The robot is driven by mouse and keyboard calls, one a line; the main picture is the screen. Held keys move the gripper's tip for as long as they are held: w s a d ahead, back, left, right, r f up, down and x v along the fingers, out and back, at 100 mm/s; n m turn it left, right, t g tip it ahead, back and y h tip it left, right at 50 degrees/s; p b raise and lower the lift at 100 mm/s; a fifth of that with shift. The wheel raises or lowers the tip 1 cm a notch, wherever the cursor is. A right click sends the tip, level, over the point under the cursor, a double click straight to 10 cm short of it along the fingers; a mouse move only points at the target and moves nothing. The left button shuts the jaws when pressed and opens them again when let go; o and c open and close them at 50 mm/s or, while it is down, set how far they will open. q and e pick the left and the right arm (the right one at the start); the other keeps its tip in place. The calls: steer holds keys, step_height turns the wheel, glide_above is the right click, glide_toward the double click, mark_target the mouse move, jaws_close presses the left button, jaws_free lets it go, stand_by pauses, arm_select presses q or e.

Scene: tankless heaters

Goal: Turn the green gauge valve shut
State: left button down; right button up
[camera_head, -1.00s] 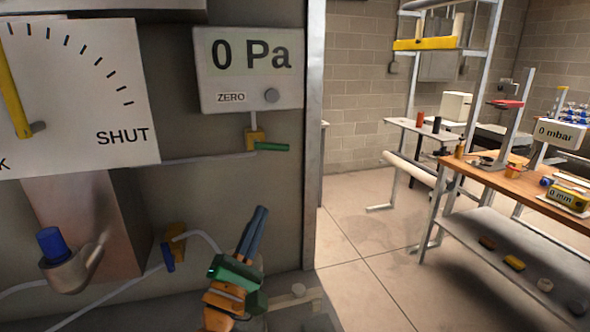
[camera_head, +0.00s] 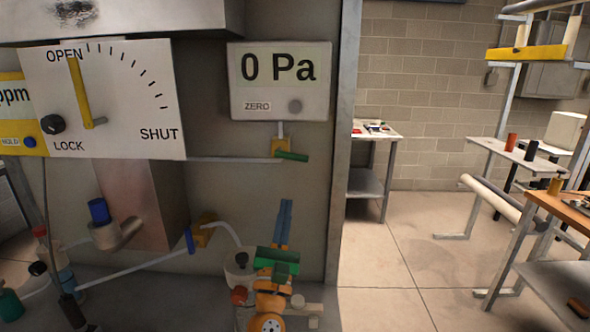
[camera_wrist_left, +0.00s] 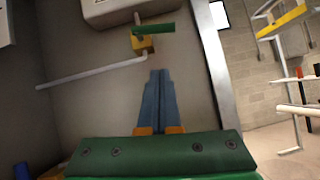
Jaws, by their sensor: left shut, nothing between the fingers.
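The green gauge valve handle (camera_head: 292,156) sits on a small yellow valve body (camera_head: 277,147) below the white 0 Pa gauge (camera_head: 279,84). The handle points right and tilts slightly down in the head view. In the left wrist view the green handle (camera_wrist_left: 156,29) and its yellow body (camera_wrist_left: 143,44) lie above the fingertips. My left gripper (camera_head: 286,203) is shut and empty, its blue fingers pointing up, below the valve and apart from it. It also shows in the left wrist view (camera_wrist_left: 159,72). My right gripper is in neither view.
A blue-handled valve (camera_head: 190,241) is on the lower pipe to the left. A dial (camera_head: 103,98) with a yellow pointer stands at upper left. A metal post (camera_head: 345,150) edges the panel on the right. Bottles (camera_head: 62,275) stand at lower left. Open floor lies beyond the post.

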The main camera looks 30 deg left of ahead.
mark_target(291, 156)
arm_select(q)
steer(key=w+r+p, duration=0.4)
steer(key=r, duration=0.2)
steer(key=shift+w+a+r, duration=0.2)
steer(key=shift+w+a, duration=0.05)
steer(key=shift+a, duration=0.15)
steer(key=shift+w, duration=0.1)
steer(key=shift+w+d+r+n+g+y, duration=0.1)
steer(key=shift+d+r+n+g+y, duration=0.15)
steer(key=shift+r+n+y, duration=0.5)
steer(key=shift+a+f, duration=0.1)
steer(key=shift+f, duration=0.05)
